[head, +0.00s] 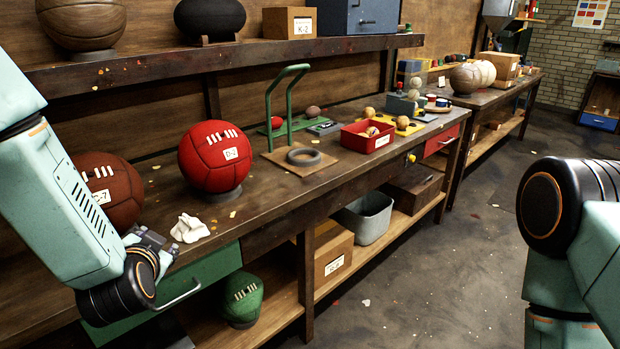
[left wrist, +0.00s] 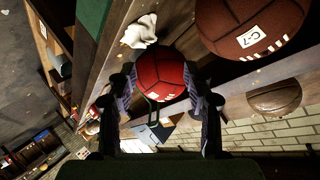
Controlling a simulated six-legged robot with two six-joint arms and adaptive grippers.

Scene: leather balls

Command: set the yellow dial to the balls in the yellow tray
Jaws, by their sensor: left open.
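The yellow tray (head: 412,130) lies flat on the bench right of a red box. A tan ball (head: 402,122) sits on it; another ball (head: 369,112) shows behind the red box, and I cannot tell whether it is on the tray. A small yellow dial (head: 411,158) is on the bench's front face below; its setting is too small to read. My left gripper (head: 150,240) is at the bench's near edge, far from the dial. In the left wrist view its fingers (left wrist: 160,105) are apart and empty, with the red ball beyond them. My right gripper is out of view.
The red ball (head: 214,156), a brown ball (head: 105,190) and a crumpled white cloth (head: 189,228) lie on the near bench. A green hoop (head: 270,105) stands mid-bench. The red box (head: 367,137) holds a ball. Open floor (head: 430,270) lies right of the bench.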

